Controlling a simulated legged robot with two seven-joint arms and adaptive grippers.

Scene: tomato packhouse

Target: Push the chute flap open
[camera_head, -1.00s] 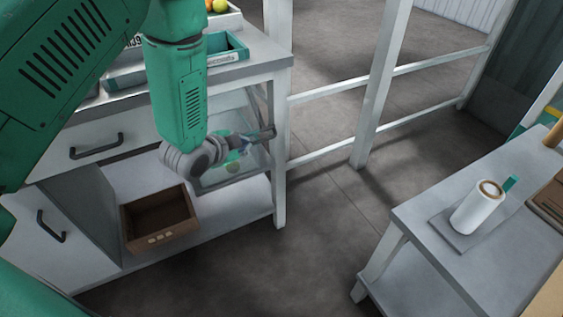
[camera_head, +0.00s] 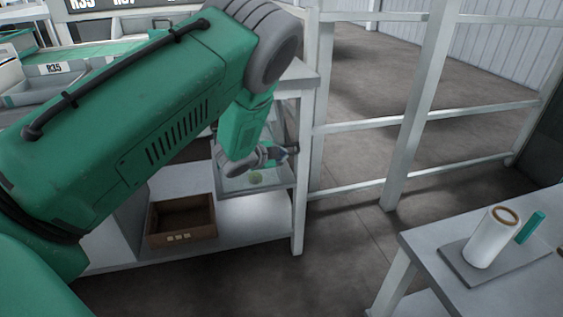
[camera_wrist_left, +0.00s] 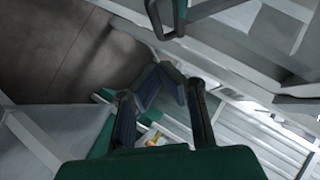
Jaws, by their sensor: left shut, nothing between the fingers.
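A clear, framed chute panel (camera_head: 278,174), which looks like the flap, hangs under the worktop near the table's front right leg in the head view. A small pale green round thing (camera_head: 256,177) shows at its lower part. My left gripper (camera_head: 291,150) is at the panel's upper right, shut and empty. Whether it touches the panel I cannot tell. My left wrist covers part of the panel. In the left wrist view the fingers (camera_wrist_left: 164,68) come together at their tips, near a dark loop-shaped bar. My right gripper is not in view.
An open brown box (camera_head: 181,222) sits on the lower shelf, left of the panel. A white railing (camera_head: 416,120) stands behind and to the right. A side table (camera_head: 420,243) at the right holds a white roll (camera_head: 491,240). The floor between the tables is clear.

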